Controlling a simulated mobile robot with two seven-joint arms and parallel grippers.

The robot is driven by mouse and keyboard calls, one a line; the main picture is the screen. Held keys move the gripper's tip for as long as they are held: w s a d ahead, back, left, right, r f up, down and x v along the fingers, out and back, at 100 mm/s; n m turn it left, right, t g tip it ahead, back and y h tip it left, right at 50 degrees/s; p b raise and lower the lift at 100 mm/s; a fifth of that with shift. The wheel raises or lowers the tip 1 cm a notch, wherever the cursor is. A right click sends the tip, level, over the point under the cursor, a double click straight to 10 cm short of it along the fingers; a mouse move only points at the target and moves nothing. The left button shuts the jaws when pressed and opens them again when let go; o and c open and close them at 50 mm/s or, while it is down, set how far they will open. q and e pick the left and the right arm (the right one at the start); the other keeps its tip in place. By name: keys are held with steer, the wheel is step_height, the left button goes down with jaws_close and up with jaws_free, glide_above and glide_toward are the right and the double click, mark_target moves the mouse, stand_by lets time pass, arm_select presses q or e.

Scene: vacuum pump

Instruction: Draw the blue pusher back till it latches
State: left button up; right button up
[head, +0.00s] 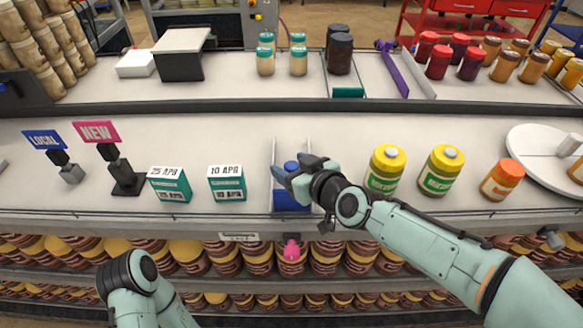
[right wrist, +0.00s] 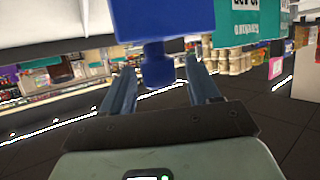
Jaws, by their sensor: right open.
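The blue pusher (head: 290,201) sits in a narrow channel with pale side walls (head: 274,160) on the middle shelf. In the right wrist view, the pusher is a blue block (right wrist: 162,18) with a round blue knob (right wrist: 157,66) pointing at my right gripper (right wrist: 157,82). The gripper's two fingers are spread on either side of the knob, with visible gaps. In the head view my right gripper (head: 294,172) is over the channel and hides part of the pusher. The latch cannot be made out. My left arm shows at the lower left, but its gripper does not.
Two date-marked teal boxes (head: 170,184) (head: 227,183) stand left of the channel, beside a pink NEW sign (head: 97,132). A pink piece (head: 291,250) shows below the shelf edge.

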steer(key=shift+w+a+f, duration=0.1)
steer(key=shift+w+a, duration=0.05)
steer(key=shift+w, duration=0.1)
jaws_close()
steer(key=shift+w, duration=0.3)
steer(key=w+b, duration=0.2)
steer(key=w, duration=1)
jaws_free()
